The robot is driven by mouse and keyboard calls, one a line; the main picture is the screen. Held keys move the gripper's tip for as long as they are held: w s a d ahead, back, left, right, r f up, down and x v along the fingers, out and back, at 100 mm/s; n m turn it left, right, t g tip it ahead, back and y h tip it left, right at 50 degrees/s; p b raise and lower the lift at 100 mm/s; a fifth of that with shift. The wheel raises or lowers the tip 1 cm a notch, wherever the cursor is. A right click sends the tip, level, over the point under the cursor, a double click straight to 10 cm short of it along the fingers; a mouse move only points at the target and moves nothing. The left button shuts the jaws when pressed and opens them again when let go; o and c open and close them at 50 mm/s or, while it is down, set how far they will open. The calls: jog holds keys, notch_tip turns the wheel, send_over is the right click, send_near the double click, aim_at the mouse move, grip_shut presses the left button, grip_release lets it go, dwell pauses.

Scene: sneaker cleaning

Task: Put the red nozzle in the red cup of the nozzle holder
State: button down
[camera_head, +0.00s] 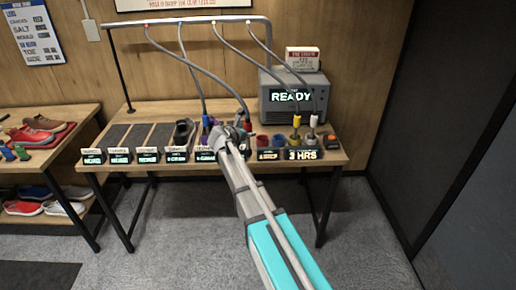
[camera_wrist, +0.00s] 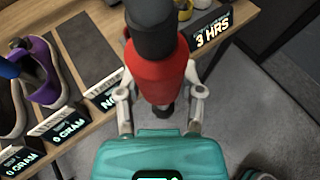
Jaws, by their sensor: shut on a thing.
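The red nozzle (camera_wrist: 160,82), with a dark upper end, fills the middle of the wrist view. My gripper (camera_wrist: 160,74) is shut on it, one finger on each side. In the head view my gripper (camera_head: 230,135) is above the front of the workbench, left of the nozzle holder, with a bit of the red nozzle (camera_head: 247,125) showing beside it. The red cup (camera_head: 262,140) of the holder stands just right of my gripper and looks empty.
A blue cup (camera_head: 278,140), yellow nozzle (camera_head: 296,136) and white nozzle (camera_head: 313,132) stand right of the red cup. The grey READY machine (camera_head: 292,97) is behind. Hoses hang from a rail (camera_head: 185,20). Purple (camera_head: 206,128) and dark (camera_head: 183,131) shoes stand to the left.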

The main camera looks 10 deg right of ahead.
jog(key=shift+s, duration=0.3)
jog(key=shift+a, duration=0.2)
jog(key=shift+a, duration=0.1)
